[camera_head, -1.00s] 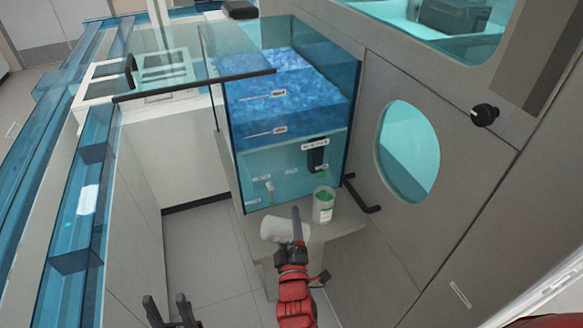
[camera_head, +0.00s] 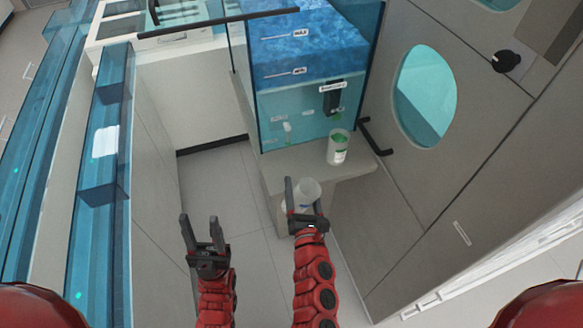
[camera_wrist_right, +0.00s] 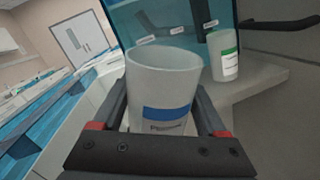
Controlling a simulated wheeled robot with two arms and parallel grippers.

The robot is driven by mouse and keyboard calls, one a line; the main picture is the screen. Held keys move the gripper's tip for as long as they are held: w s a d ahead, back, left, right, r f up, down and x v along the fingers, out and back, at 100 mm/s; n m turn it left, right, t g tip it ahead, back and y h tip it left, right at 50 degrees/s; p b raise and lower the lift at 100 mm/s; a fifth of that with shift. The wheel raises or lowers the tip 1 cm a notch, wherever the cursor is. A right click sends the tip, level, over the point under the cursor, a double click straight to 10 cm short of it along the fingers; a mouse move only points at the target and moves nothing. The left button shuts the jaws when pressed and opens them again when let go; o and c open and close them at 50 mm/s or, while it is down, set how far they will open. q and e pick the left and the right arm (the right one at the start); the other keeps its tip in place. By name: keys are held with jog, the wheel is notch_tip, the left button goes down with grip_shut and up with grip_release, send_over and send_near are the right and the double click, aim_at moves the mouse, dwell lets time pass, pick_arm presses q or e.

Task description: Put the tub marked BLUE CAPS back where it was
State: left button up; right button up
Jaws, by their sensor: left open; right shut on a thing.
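My right gripper (camera_head: 305,207) is shut on a whitish, open-topped tub (camera_head: 308,188). In the right wrist view the tub (camera_wrist_right: 163,85) stands between the fingers, roughly upright in that picture, with a blue band on its label; the small print is not legible. Its open mouth shows and I see no contents. In the head view it is in front of the grey ledge (camera_head: 352,170), near its front edge; I cannot tell whether it touches the ledge. My left gripper (camera_head: 203,222) is open and empty, left of the right one over the floor.
A similar tub with a green label (camera_head: 338,148) stands on the ledge; it also shows in the right wrist view (camera_wrist_right: 223,56). Behind is a blue transparent tank (camera_head: 300,110) with a black handle (camera_head: 376,137) at its right. Ledge room lies around the green tub.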

jog(key=n, duration=0.4)
jog(key=shift+w+a+r+p, duration=0.1)
jog(key=shift+w+r+p, duration=0.1)
jog(key=shift+r+p, duration=0.2)
jog(key=shift+w+r+n, duration=0.1)
jog(key=shift+w+n, duration=0.05)
jog(key=shift+n, duration=0.15)
jog(key=p, duration=0.1)
send_near(289, 132)
jog(key=w, duration=0.2)
jog(key=w+b, duration=0.1)
jog(key=w, duration=0.3)
jog(key=shift+a, duration=0.4)
notch_tip(289, 132, down, 3)
jog(key=shift+f+b, duration=0.1)
jog(key=shift+b, duration=1.15)
jog(key=shift+w+d+f, duration=0.1)
jog(key=shift+f, duration=0.05)
